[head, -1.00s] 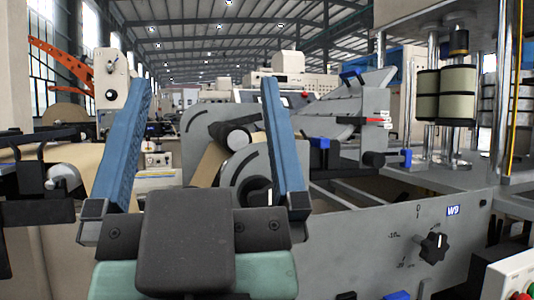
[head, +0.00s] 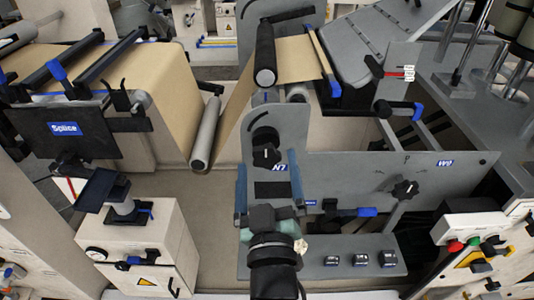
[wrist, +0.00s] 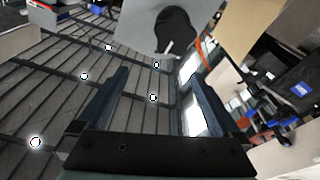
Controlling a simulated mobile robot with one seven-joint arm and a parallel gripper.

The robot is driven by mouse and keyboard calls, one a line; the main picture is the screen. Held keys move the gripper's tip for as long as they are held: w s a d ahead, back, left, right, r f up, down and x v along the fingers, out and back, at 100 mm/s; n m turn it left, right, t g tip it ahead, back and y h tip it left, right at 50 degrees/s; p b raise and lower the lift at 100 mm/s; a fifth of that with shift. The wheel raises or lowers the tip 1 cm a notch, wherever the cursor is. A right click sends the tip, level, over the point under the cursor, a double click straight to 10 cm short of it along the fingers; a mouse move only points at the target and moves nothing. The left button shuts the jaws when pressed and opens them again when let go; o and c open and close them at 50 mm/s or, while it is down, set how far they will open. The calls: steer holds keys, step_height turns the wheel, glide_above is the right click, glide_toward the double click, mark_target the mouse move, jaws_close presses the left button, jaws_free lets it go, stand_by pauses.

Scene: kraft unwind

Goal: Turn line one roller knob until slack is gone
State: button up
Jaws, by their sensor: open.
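My gripper (head: 268,163) is open and empty, its two blue fingers pointing at the upright grey roller plate. A black knob (head: 266,150) sits on that plate just beyond and between the fingers, not held. In the wrist view, a black knob (wrist: 174,32) on a grey plate lies ahead of the open fingertips (wrist: 155,74), near the top. A second black knob (head: 405,190) is on the lower grey panel to the right. The brown kraft web (head: 232,112) runs from a low grey roller (head: 206,132) up toward the upper roller (head: 265,55). I cannot tell how tight it is.
A white box (head: 143,240) stands at lower left. A low grey shelf with several switches (head: 360,260) lies right of my gripper. A control box with red and green buttons (head: 470,235) is at the right. A dark Splice panel (head: 70,135) stands at left.

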mark_target(266, 160)
step_height(266, 160, down, 3)
steer(key=s+g+h+p, duration=0.1)
steer(key=s+g+p, duration=0.15)
steer(key=p, duration=0.25)
steer(key=shift+t, duration=0.35)
steer(key=w+p, duration=0.5)
steer(key=w, duration=0.3)
steer(key=shift+w+a, duration=0.1)
steer(key=shift+w, duration=0.1)
steer(key=shift+w+f+p, duration=0.25)
steer(key=shift+w+p, duration=0.3)
steer(key=shift+w, duration=0.15)
